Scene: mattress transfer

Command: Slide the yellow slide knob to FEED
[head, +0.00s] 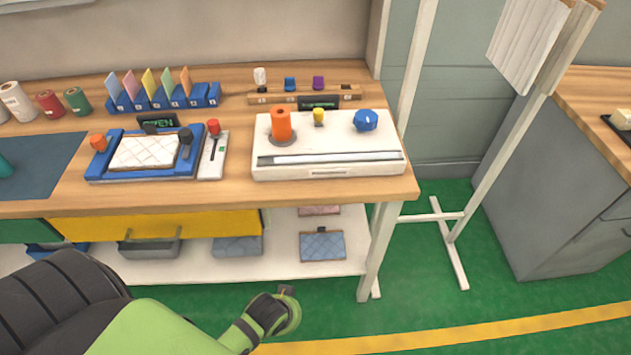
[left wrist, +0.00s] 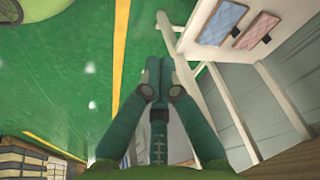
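A small yellow knob (head: 319,116) stands on top of a white machine (head: 330,171), between an orange cylinder (head: 281,124) and a blue knob (head: 366,120). A small dark display (head: 318,102) sits right behind the yellow knob; its text is too small to read, and I cannot make out a FEED mark. My left gripper (head: 287,300) is low in front of the table, well below and apart from the machine. In the left wrist view its two fingers (left wrist: 157,66) are together with nothing between them. My right gripper is in neither view.
The wooden table (head: 240,188) also holds a blue-framed fixture (head: 103,171) with a white quilted pad, a red-knobbed slider plate (head: 213,150), and a card rack (head: 165,101). A lower shelf (head: 275,262) holds pads. A white stand (head: 497,155) rises on the right. Green floor is open in front.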

